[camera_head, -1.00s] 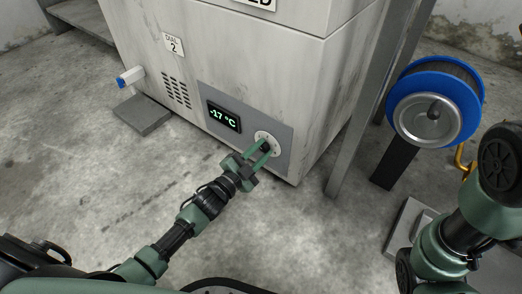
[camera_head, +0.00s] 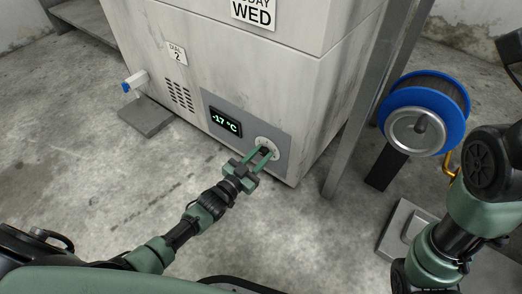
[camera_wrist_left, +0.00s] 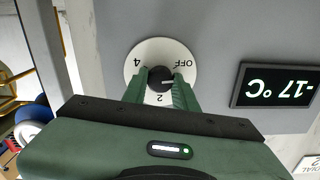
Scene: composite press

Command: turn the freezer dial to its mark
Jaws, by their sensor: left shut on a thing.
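The freezer (camera_head: 240,65) is a pale, scuffed cabinet with a grey panel low on its front. The panel has a lit display (camera_head: 225,124) reading -17 °C and a white round dial (camera_head: 264,140). In the left wrist view the dial (camera_wrist_left: 187,60) appears upside down, with OFF, 2 and 4 and a black knob (camera_wrist_left: 160,75) at its centre. My left gripper (camera_head: 265,153) is shut on the knob, one finger on each side, also in the wrist view (camera_wrist_left: 160,90). The fingers hide part of the dial face. A small light line shows on the knob. My right gripper is out of view.
A blue-rimmed reel (camera_head: 428,110) and a metal post (camera_head: 355,120) stand to the right. A blue-ended tap (camera_head: 134,82) sticks out at left. The front floor is clear.

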